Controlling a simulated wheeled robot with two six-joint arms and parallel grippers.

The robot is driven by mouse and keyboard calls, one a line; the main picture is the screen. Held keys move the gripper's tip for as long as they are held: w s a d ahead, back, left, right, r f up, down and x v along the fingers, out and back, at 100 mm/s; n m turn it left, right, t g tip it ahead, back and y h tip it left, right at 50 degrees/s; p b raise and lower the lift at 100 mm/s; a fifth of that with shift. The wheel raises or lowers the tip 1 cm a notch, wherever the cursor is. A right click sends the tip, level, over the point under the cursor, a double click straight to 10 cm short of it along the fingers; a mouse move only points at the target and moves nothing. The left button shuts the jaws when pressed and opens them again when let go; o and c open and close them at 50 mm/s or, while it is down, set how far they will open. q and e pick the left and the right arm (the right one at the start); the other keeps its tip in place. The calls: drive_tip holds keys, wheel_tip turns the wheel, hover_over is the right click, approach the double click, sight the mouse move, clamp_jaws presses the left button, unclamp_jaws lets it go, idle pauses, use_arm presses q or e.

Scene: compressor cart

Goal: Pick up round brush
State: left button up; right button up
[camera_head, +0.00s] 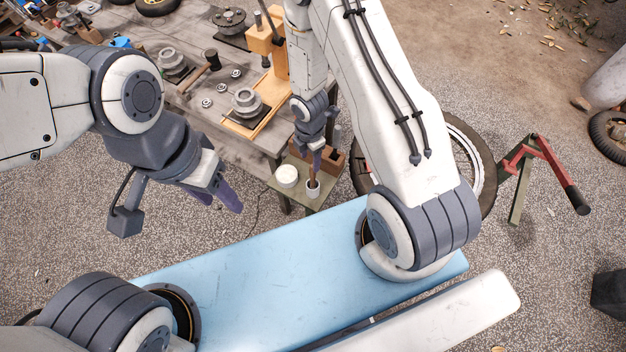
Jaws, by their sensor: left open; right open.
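The round brush seems to be the thin brown-handled item (312,174) standing upright in a small white cup (312,190). The cup is on a small green shelf (309,206) beside the workbench. My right gripper (316,154) points down right above the cup, at the top of the handle, and is open. Whether its fingers are around the handle or beside it, I cannot tell. The brush's lower end is hidden in the cup. My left gripper (222,194) is open and empty, over the gravel floor to the left of the shelf.
A round white container (286,176) is close left of the cup, and a brown wooden block (331,160) is behind it. The workbench (190,99) holds a hammer (203,70), metal flanges and an orange press (267,40).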

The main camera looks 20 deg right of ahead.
sight(313, 174)
wheel_tip(313, 174, down, 4)
drive_tip(key=b, duration=0.3)
drive_tip(key=f+b, duration=0.2)
drive_tip(key=b, duration=0.1)
drive_tip(key=f+b, duration=0.2)
drive_tip(key=shift+s+d, duration=0.3)
drive_tip(key=shift+f+b, duration=0.55)
drive_tip(key=shift+b, duration=0.1)
drive_tip(key=shift+r, duration=0.1)
clamp_jaws()
